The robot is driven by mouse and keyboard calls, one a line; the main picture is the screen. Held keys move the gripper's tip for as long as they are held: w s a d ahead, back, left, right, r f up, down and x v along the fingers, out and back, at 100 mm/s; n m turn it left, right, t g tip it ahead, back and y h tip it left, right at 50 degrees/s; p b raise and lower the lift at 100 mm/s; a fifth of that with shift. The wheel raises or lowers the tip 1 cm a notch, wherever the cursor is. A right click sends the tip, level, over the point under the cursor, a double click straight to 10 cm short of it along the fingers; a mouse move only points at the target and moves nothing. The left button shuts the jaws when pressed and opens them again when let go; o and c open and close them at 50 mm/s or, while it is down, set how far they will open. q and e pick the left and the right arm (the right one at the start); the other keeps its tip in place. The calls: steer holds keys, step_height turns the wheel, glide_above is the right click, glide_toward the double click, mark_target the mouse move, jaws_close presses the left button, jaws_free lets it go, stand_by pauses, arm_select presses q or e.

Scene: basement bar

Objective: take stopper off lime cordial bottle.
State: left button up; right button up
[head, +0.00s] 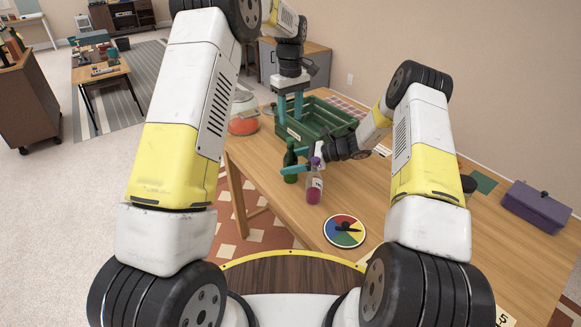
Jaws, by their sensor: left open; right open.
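A green bottle (290,172) stands upright on the wooden table near its left edge. A clear bottle (314,190) with pink-purple contents and a pale label stands just right of and nearer than it. I cannot read which is the lime cordial, and no stopper is clearly distinguishable. My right gripper (291,160) reaches in from the right, its teal fingers open and pointing left at the green bottle's upper part; whether they touch it is unclear. My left gripper (290,106) is open, fingers down, above the left part of the green crate, apart from both bottles.
The green crate (322,114) stands behind the bottles. A glass container with orange-red contents (243,124) is left of it. A coloured dial (345,231) lies near the front edge. A purple box (537,205) is far right.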

mark_target(291, 138)
jaws_close()
arm_select(q)
steer(key=shift+o, duration=0.9)
step_height(291, 138, down, 8)
steer(key=m, duration=0.6)
steer(key=shift+s+r+m, duration=0.1)
steer(key=shift+m, duration=0.2)
steer(key=shift+c, duration=0.4)
jaws_close()
steer(key=shift+r, duration=0.3)
